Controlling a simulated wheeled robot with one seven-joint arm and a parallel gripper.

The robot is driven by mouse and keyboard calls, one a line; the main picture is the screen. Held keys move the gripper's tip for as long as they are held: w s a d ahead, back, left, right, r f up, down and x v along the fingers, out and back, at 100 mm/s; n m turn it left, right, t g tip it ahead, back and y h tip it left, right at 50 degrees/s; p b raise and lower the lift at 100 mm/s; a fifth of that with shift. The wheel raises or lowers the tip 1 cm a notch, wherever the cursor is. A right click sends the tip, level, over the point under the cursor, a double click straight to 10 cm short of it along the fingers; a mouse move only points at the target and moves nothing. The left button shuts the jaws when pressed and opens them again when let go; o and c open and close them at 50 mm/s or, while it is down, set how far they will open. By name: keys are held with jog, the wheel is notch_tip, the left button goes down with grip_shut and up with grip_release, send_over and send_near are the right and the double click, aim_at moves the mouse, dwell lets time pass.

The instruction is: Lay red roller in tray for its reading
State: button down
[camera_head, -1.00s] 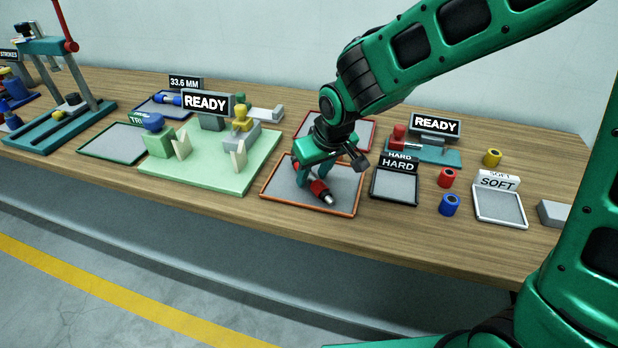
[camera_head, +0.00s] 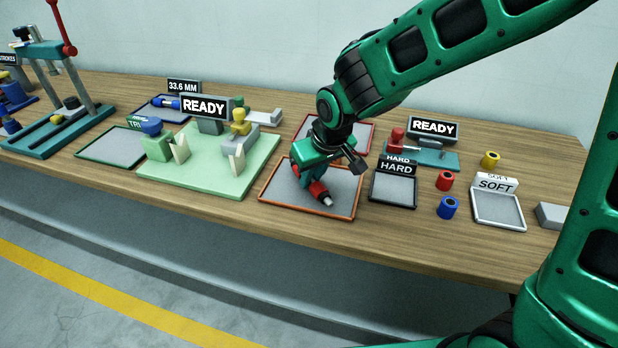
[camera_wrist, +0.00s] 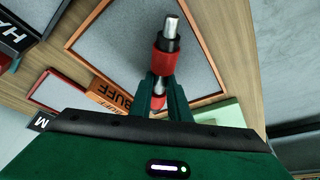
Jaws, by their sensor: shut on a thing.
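The red roller (camera_head: 318,190) with its dark collar and pale metal end is between the fingers of my gripper (camera_head: 312,180). It is over the orange-rimmed tray (camera_head: 285,206), and I cannot tell whether it touches the tray floor. The wrist view shows the red roller (camera_wrist: 165,62) lengthwise, its metal end pointing away over grey tray floor, with my gripper (camera_wrist: 164,88) shut on it. An orange sign reading BUFF (camera_wrist: 110,97) stands at this tray's edge. A gauge display (camera_head: 184,87) reads 33.6 MM.
Behind is a red-rimmed tray (camera_head: 362,133), partly hidden by my arm. The HARD tray (camera_head: 393,187) and SOFT tray (camera_head: 498,209) are right, with loose red (camera_head: 445,180), blue (camera_head: 448,207) and yellow (camera_head: 490,160) rollers. A green fixture board (camera_head: 215,165) and green-rimmed tray (camera_head: 112,147) are left.

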notch_tip(320, 180, up, 4)
jog(key=shift+f, duration=0.1)
jog(key=s+a+r, duration=0.6)
jog(key=s+a, duration=0.2)
jog(key=shift+s+r, duration=0.3)
jog(key=shift+r, duration=0.1)
jog(key=shift+d, duration=0.1)
